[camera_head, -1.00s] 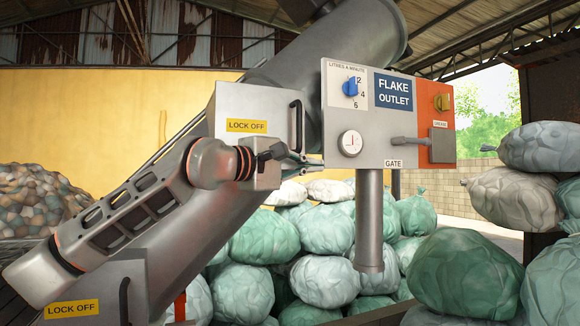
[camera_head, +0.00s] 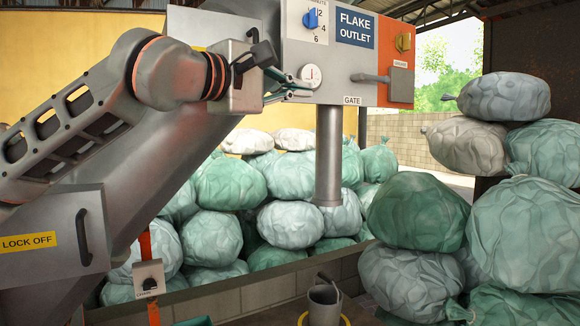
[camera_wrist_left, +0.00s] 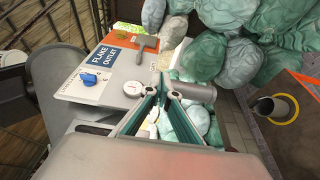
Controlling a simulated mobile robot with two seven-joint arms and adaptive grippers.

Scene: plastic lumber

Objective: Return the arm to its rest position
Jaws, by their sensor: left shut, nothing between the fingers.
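My left arm comes in from the left, and its gripper (camera_head: 298,88) is shut and empty. In the head view its fingertips overlap the lower left of the grey flake outlet panel (camera_head: 332,65), just below the round gauge (camera_head: 311,76). In the left wrist view the gripper's green fingers (camera_wrist_left: 163,88) point toward the panel (camera_wrist_left: 110,82); whether they touch it I cannot tell. The panel carries a blue knob (camera_head: 311,18), a gate lever (camera_head: 370,78) and an orange part with a yellow knob (camera_head: 403,42). My right gripper is not in view.
The outlet pipe (camera_head: 328,155) hangs below the panel. A grey container (camera_head: 324,303) stands below, near a yellow ring. Several filled bags (camera_head: 418,218) are piled behind and at right. An orange post with a small box (camera_head: 149,278) stands at lower left.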

